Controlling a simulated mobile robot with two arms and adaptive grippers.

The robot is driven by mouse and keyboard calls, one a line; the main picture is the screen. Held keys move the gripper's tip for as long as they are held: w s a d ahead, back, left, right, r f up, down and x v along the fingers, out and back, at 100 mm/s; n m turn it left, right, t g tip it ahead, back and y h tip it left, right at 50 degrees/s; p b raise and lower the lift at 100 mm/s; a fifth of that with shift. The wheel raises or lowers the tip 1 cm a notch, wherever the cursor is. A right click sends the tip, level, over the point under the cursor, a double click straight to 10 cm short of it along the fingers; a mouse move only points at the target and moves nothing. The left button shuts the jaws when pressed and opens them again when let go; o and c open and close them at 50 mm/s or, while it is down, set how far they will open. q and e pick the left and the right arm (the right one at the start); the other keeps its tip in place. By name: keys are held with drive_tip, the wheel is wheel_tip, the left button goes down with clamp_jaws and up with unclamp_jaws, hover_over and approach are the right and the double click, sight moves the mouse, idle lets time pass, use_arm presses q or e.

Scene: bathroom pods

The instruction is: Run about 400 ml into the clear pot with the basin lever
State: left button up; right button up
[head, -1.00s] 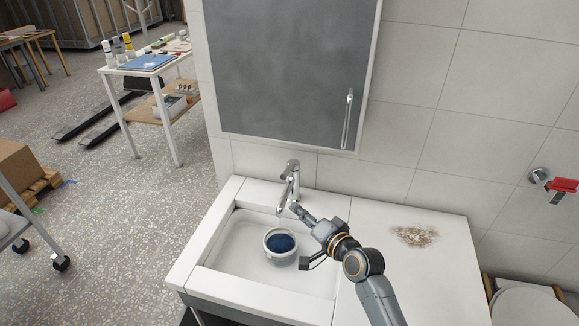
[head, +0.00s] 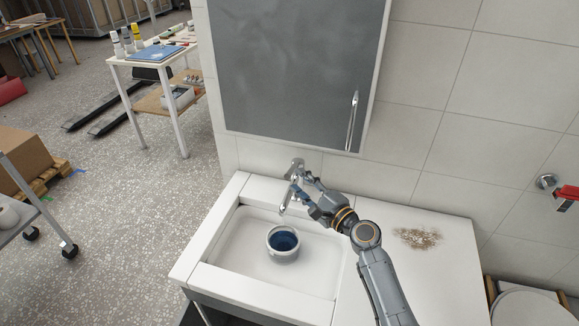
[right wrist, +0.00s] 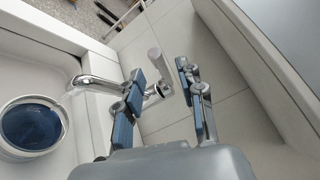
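The clear pot (head: 283,243) stands upright in the white basin (head: 238,262); its inside looks dark blue. The right wrist view shows the pot (right wrist: 32,127) at the left, below and beside the spout tip. The chrome tap (right wrist: 95,82) rises at the basin's back edge. Its lever (right wrist: 155,64) shows between the fingers of my right gripper (right wrist: 161,80), with gaps on both sides. That gripper is open and holds nothing. In the head view my right gripper (head: 306,183) is at the tap, partly covering it. I cannot tell whether water runs. My left gripper is out of view.
A grey mirror cabinet (head: 290,70) with a bar handle hangs above the tap. The counter (head: 400,275) right of the basin is bare but for a brown stain (head: 417,238). A toilet (head: 525,305) stands at the lower right.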

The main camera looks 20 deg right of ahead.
sight(289, 171)
drive_tip(key=shift+x, duration=2.75)
clamp_jaws()
